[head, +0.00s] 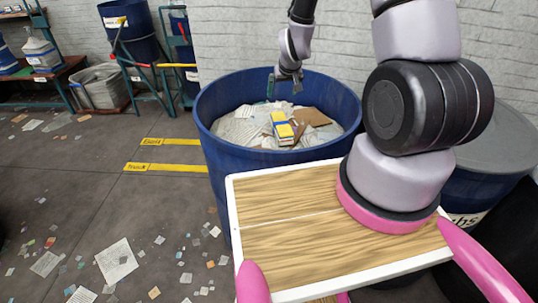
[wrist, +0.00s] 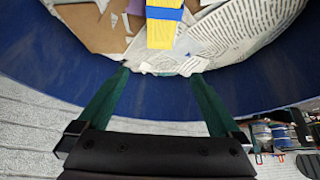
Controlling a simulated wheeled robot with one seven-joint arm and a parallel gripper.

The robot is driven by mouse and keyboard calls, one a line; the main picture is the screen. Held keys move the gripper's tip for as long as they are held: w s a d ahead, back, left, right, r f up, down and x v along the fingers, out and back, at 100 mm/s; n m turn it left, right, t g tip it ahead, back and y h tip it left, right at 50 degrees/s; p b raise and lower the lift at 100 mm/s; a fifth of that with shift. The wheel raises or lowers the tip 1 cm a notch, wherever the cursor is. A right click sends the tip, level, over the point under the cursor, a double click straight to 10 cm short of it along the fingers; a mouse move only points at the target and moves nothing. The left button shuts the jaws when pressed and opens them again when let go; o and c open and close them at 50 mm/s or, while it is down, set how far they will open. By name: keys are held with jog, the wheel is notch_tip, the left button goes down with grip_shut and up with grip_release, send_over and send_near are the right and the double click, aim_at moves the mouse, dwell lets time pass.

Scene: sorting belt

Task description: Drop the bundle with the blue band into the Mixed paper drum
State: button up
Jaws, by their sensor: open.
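A yellow bundle with a blue band (head: 284,131) lies on loose paper inside the large blue drum (head: 225,166). The bundle (wrist: 161,35) also shows at the top middle of the wrist view, cut off by the picture's edge. My gripper (head: 285,84) is over the far side of the drum, apart from the bundle. In the wrist view its two green fingers (wrist: 158,76) are spread wide with nothing between them. No label shows on this drum's visible wall, so I cannot tell its name.
Paper sheets and brown cardboard (head: 312,117) fill the drum around the bundle. A grey-lidded blue drum (head: 500,145) stands at the right. Yellow floor strips (head: 165,168) lie left of the drum. Paper scraps litter the floor. A brick wall (head: 235,35) stands close behind.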

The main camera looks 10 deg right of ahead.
jog(key=v, duration=1)
jog(key=shift+s+r, duration=0.15)
jog(key=shift+r, duration=0.15)
jog(key=s+r+m+y, duration=0.1)
jog(key=s+r, duration=0.3)
jog(key=r, duration=0.5)
jog(key=s+r+m+y, duration=0.1)
jog(key=s+r, duration=0.2)
jog(key=r, duration=0.6)
jog(key=s+d+r+m, duration=0.1)
jog(key=s+r, duration=0.4)
jog(key=s, duration=0.2)
jog(key=s+d+r+m+t, duration=0.1)
jog(key=s+r, duration=0.4)
jog(key=s, duration=0.3)
jog(key=shift+r, duration=0.2)
